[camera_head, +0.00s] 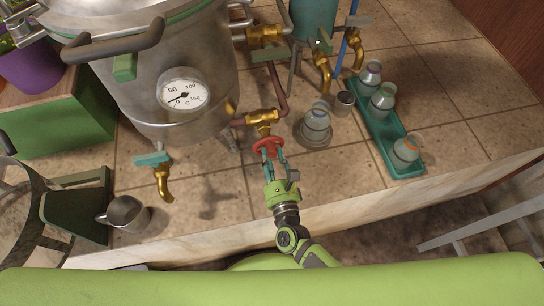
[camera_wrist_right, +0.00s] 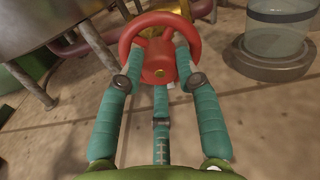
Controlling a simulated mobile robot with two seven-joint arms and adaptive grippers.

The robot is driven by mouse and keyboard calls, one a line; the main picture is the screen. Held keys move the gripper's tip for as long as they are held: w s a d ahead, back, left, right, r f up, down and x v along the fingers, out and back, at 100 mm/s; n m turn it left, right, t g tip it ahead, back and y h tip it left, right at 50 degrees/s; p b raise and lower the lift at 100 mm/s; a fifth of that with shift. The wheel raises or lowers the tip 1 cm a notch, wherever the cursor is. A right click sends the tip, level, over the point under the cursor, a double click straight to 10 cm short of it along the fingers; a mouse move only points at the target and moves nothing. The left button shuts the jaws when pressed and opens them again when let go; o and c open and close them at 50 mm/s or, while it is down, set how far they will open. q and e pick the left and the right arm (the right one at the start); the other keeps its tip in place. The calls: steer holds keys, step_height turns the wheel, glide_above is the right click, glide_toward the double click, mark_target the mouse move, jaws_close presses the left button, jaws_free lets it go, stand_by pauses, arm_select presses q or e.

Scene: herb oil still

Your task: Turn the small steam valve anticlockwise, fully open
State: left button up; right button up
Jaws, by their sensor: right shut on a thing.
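The small steam valve has a red handwheel (camera_head: 268,147) on a brass body (camera_head: 262,116), set in a copper pipe right of the steel still. My right gripper (camera_head: 271,153) reaches it from the front, its green-wrapped fingers on the wheel. In the right wrist view the red wheel (camera_wrist_right: 160,50) fills the top middle, and the fingertips of my right gripper (camera_wrist_right: 160,62) press on its rim from both sides. The gripper is shut on the wheel. The far side of the valve body is partly hidden behind the wheel. My left gripper is not in view.
The steel still (camera_head: 185,60) with its dial gauge (camera_head: 183,95) stands close on the left. A glass jar (camera_head: 316,122) stands just right of the wheel. A teal tray (camera_head: 385,135) holds several bottles. A metal cup (camera_head: 124,214) is near the front left. Tiles between cup and gripper are clear.

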steer(key=shift+r+n, duration=0.15)
steer(key=shift+n, duration=0.15)
steer(key=n, duration=0.3)
steer(key=shift+w+a+b, duration=0.1)
steer(key=shift+b, duration=0.2)
steer(key=shift+r+n, duration=0.1)
steer(key=shift+n, duration=1.5)
steer(key=o, duration=1.2)
steer(key=shift+a, duration=0.1)
steer(key=shift+c, duration=0.2)
